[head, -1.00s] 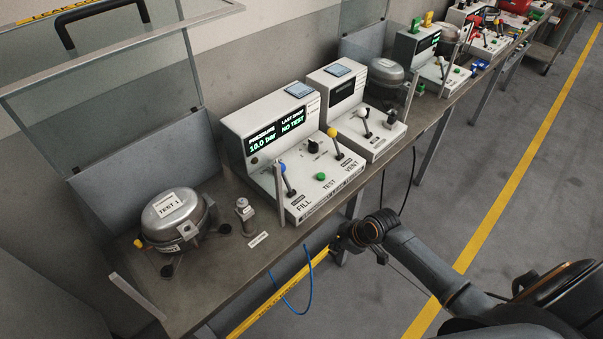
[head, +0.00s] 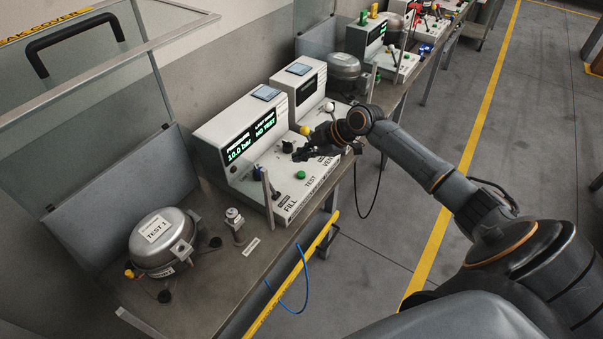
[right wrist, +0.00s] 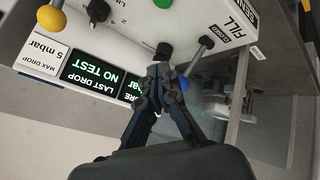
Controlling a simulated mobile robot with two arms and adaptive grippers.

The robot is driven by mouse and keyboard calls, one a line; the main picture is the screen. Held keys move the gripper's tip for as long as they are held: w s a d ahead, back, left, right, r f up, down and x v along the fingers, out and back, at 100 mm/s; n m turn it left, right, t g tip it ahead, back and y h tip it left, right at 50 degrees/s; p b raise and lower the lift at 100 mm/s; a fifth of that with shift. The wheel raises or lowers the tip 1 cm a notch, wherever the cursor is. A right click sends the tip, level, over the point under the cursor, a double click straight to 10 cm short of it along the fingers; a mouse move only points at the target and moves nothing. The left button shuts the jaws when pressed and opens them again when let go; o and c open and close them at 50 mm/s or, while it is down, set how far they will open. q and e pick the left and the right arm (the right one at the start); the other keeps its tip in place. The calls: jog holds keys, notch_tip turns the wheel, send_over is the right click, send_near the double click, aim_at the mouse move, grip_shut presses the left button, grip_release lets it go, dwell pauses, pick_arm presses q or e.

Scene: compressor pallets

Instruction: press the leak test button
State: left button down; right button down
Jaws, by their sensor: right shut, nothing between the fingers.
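The white leak test box (head: 215,135) stands on the bench, its lit display reading 10.0 bar and NO TEST. The green button (head: 300,174), by the TEST label, is on its sloped front panel between FILL and VENT. In the right wrist view the green button (right wrist: 162,3) is cut by the top edge. My right gripper (head: 299,156) is shut and empty above the panel, apart from the button and just beyond it in the head view. In the right wrist view its fingertips (right wrist: 160,68) point toward the panel. My left gripper is not in view.
A yellow-knobbed lever (head: 305,130) and a black rotary knob (head: 287,146) stand near my right gripper. A blue-knobbed lever (right wrist: 183,83) is partly behind its fingers. The TEST 1 compressor (head: 165,250) sits left on the bench. A second white box (head: 290,88) stands beyond.

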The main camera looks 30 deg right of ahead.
aim_at(304, 174)
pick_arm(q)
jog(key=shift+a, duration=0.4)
pick_arm(e)
jog(key=shift+w+d+r+t, duration=0.4)
jog(key=shift+w+d+r, duration=0.5)
jog(key=shift+d+r, duration=0.25)
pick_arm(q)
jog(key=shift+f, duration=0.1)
pick_arm(e)
jog(key=shift+a+f, duration=0.1)
jog(key=shift+a, duration=0.05)
